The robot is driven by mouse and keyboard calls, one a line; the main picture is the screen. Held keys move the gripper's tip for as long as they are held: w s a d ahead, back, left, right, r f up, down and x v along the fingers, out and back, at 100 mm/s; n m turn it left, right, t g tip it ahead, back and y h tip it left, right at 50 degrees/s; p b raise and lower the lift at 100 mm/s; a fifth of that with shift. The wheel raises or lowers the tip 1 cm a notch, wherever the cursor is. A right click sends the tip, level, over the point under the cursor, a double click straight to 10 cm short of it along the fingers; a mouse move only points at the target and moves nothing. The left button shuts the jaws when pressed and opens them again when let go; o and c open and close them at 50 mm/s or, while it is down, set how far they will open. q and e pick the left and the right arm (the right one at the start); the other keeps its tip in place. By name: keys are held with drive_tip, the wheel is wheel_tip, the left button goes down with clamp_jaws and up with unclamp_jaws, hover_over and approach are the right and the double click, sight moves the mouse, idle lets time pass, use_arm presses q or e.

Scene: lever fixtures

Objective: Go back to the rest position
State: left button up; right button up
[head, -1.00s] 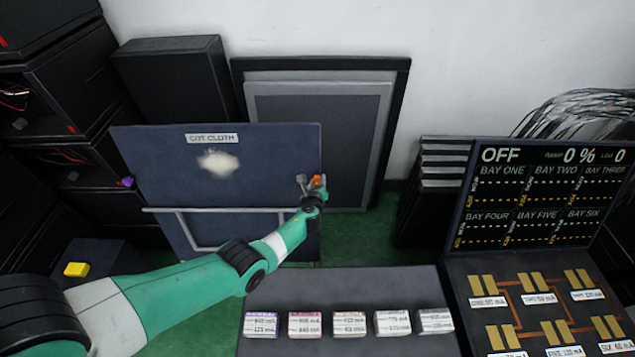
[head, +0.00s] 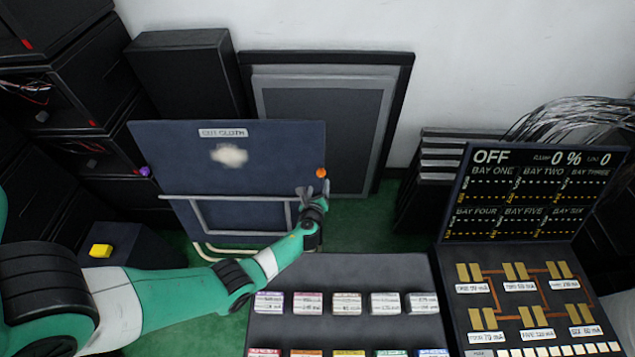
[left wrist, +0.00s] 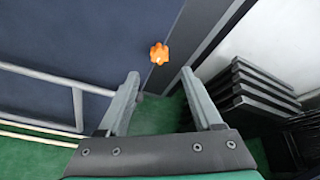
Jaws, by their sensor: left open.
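My left gripper (head: 313,192) is open and empty. It is just below the orange knob (head: 321,173) on the right edge of the dark blue "cut cloth" panel (head: 260,165). In the left wrist view the orange knob (left wrist: 159,53) sits beyond the two spread fingers (left wrist: 160,100), apart from them. A white fluffy patch (head: 229,155) shows on the panel. My right gripper is not in view.
A dark tray with rows of labelled blocks (head: 346,303) stands in front. A console with a screen reading OFF (head: 530,190) is at the right. A yellow block (head: 101,251) sits on a dark box at the left. Black cases and frames line the wall.

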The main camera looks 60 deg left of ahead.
use_arm(q)
drive_tip(key=shift+v, duration=0.95)
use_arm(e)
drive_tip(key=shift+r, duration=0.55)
